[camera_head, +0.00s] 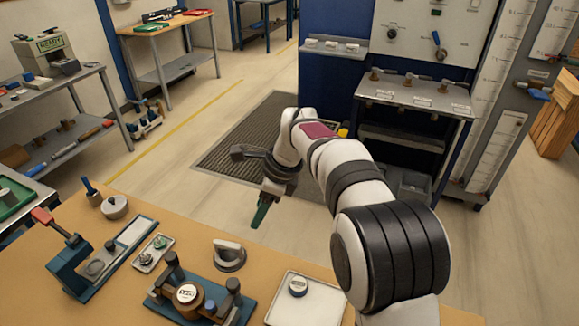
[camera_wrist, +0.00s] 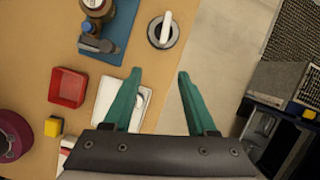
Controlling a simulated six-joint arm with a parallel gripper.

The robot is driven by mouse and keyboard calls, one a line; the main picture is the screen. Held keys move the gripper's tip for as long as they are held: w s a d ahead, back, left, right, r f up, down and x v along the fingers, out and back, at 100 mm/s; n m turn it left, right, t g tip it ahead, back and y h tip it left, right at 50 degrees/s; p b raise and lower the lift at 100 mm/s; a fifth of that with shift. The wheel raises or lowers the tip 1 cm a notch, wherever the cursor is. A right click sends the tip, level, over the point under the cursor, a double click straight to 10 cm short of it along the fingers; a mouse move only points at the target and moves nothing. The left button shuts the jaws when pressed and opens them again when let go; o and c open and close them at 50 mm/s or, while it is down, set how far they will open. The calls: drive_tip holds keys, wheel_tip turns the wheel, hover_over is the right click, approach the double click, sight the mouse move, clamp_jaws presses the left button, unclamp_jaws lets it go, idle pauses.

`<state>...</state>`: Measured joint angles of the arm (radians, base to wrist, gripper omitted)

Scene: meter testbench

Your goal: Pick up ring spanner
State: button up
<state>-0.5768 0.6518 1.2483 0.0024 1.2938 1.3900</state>
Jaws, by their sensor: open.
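I cannot make out a ring spanner for certain in either view. My gripper (camera_head: 261,215) hangs over the far edge of the tan workbench (camera_head: 60,165). In the wrist view its two green fingers (camera_wrist: 156,76) are spread wide with nothing between them. The left finger partly hides a white tray (camera_wrist: 104,96); in the head view this tray (camera_head: 325,310) holds a small round grey-topped piece (camera_head: 298,286). A round grey holder (camera_head: 229,262) with a pale bar stands farther left; it also shows in the wrist view (camera_wrist: 176,42).
A blue fixture with a brass meter (camera_head: 187,293) stands on the bench, left of the white tray. A blue press with a red handle (camera_head: 43,215) is at far left. In the wrist view are a red tray (camera_wrist: 68,88), a yellow block (camera_wrist: 54,126) and a maroon disc (camera_wrist: 12,136).

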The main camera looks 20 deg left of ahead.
drive_tip(key=m, duration=0.1)
approach(227, 243)
drive_tip(key=x, duration=1)
drive_tip(key=shift+f, duration=0.1)
clamp_jaws()
